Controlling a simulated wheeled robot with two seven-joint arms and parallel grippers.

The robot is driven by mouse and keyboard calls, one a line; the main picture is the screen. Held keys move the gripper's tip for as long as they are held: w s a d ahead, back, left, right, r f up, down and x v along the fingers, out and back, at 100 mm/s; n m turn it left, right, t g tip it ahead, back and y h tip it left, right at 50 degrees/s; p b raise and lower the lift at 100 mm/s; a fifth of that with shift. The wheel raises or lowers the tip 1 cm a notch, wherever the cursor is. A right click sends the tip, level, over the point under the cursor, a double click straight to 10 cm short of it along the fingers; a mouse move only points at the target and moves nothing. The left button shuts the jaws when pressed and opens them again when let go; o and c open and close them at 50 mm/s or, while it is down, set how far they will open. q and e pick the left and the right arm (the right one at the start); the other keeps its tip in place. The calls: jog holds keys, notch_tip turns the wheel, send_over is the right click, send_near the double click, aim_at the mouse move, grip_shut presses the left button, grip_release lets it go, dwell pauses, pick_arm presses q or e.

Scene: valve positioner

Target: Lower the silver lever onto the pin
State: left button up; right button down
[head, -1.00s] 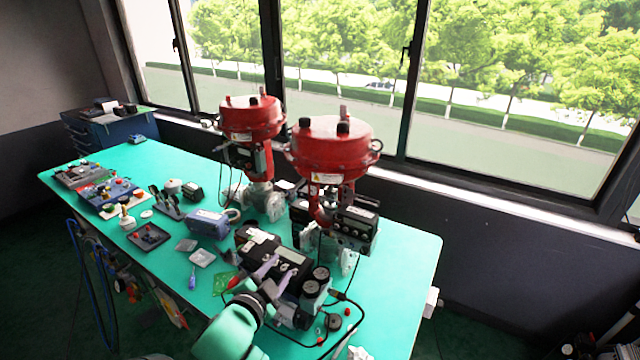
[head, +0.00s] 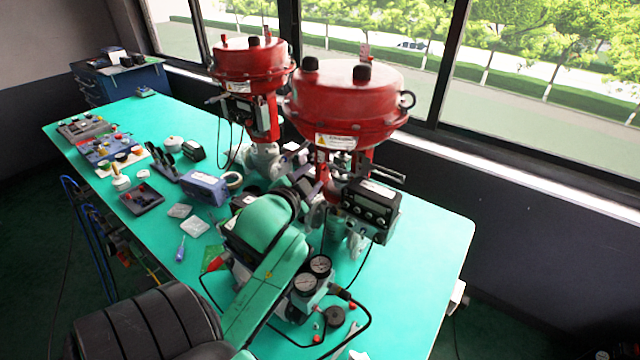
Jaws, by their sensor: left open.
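The nearer valve has a large red actuator (head: 345,105) on top and a dark positioner box (head: 370,210) at its side. My left gripper (head: 322,183) is open. It reaches in beside the valve's yoke, just left of the positioner and below the red actuator. The fingers are small and partly merge with the dark parts behind them. I cannot make out the silver lever or the pin; they are too small here or hidden by my left wrist and the positioner. I cannot tell whether the fingers touch anything. My right gripper is not in view.
A second red-topped valve (head: 250,70) stands to the left. A blue box (head: 204,188), a screwdriver (head: 181,248) and small trays are farther left. The right end of the teal table (head: 425,250) is clear.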

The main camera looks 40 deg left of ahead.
aim_at(321, 167)
pick_arm(q)
jog(key=p+x, duration=0.1)
jog(key=x, duration=0.5)
jog(key=shift+w+r+p, duration=0.1)
jog(key=shift+r+p, duration=0.1)
jog(key=shift+p, duration=0.2)
jog(key=shift+w+a, duration=0.1)
jog(key=shift+w, duration=0.05)
jog(key=shift+w+f, duration=0.1)
jog(key=shift+f, duration=0.05)
grip_shut()
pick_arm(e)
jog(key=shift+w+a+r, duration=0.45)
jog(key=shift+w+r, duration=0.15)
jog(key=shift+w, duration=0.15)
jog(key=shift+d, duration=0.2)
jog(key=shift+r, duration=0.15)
